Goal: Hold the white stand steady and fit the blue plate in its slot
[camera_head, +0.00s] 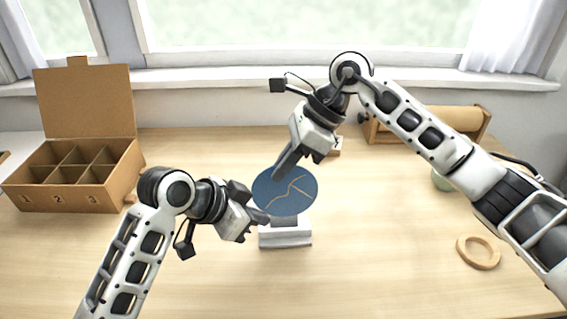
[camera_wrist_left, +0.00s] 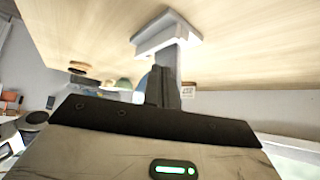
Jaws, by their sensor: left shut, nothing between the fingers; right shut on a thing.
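The blue plate (camera_head: 285,199) with gold seams is held at its upper edge by my right gripper (camera_head: 281,172), which is shut on it. The plate's face is toward the head camera, and it is just above the white stand (camera_head: 286,238). Whether its lower edge is in the slot cannot be told. The stand is on the table, also at the top of the left wrist view (camera_wrist_left: 165,36). My left gripper (camera_head: 264,218) is shut and empty, its tips close to the stand's upper left side. Its fingers (camera_wrist_left: 163,86) line up with the stand; contact is unclear.
A cardboard box (camera_head: 76,197) with numbered compartments and a raised lid stands at the left. A wooden ring (camera_head: 479,252) lies at the right. A wooden roll holder (camera_head: 463,121) is at the back right. A green object (camera_head: 441,181) is partly hidden by my right arm. The front table is clear.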

